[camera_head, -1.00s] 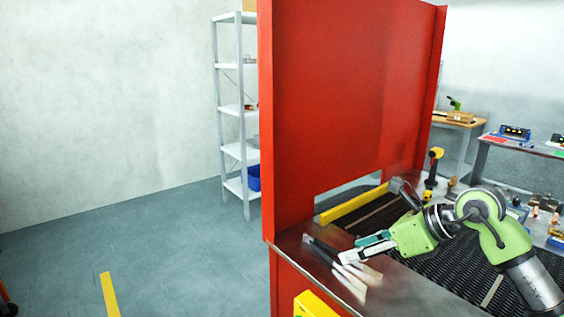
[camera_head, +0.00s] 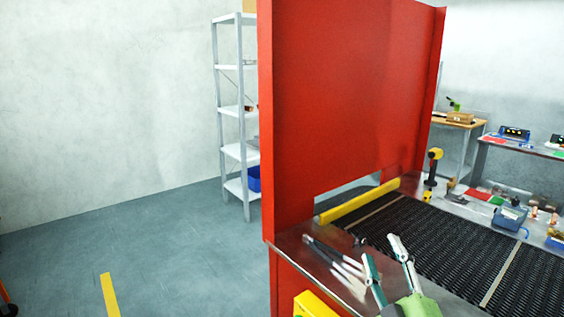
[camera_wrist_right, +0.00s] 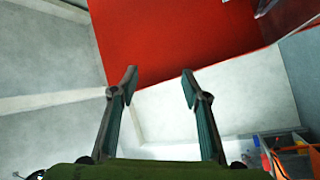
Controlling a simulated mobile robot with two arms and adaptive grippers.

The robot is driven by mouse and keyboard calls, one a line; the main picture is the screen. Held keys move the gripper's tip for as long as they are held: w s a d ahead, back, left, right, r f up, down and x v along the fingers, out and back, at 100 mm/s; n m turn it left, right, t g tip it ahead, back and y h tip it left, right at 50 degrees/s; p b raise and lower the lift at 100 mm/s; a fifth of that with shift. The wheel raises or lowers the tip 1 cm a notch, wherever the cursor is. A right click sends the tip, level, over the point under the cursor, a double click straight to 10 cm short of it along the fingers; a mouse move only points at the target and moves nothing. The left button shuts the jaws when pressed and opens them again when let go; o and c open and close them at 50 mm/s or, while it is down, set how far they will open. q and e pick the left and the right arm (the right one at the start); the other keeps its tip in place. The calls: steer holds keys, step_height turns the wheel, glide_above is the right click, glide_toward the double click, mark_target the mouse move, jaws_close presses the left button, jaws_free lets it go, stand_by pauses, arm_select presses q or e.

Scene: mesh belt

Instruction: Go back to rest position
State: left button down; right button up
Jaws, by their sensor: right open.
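My right gripper (camera_head: 383,248) is at the bottom of the head view, in front of the mesh belt's near metal edge, with its fingers pointing up and apart. In the right wrist view its two fingers (camera_wrist_right: 160,82) are spread with nothing between them. The black mesh belt (camera_head: 440,245) lies behind and to the right of it. My left gripper is not in view.
A tall red panel (camera_head: 350,100) stands left of the belt, with a yellow bar (camera_head: 358,201) at its foot. A metal ledge (camera_head: 318,262) holds thin, tool-like items. A yellow and black tool (camera_head: 433,167) stands beyond the belt. Open floor (camera_head: 170,250) lies to the left.

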steer(key=s+d+f+m+g+h, duration=0.2)
steer(key=s+f+m+g, duration=0.3)
steer(key=f, duration=0.6)
steer(key=s+d+f+m+g+h, duration=0.1)
steer(key=s+d+f+m+g, duration=0.15)
steer(key=s+f+g, duration=0.65)
steer(key=s+a+f+m+g+y, duration=0.1)
steer(key=s+a+f+g, duration=0.1)
steer(key=s+f, duration=0.55)
steer(key=s+a+f+m+g+y, duration=0.1)
steer(key=s+a+f, duration=0.3)
steer(key=s, duration=0.6)
step_height(320, 180, down, 27)
steer(key=d+g, duration=0.1)
steer(key=g, duration=0.1)
steer(key=s+d+f, duration=0.3)
steer(key=s+f, duration=1.3)
steer(key=s, duration=0.2)
steer(key=shift+d+f+g, duration=0.2)
steer(key=shift+f+g, duration=0.05)
steer(key=shift+g, duration=0.15)
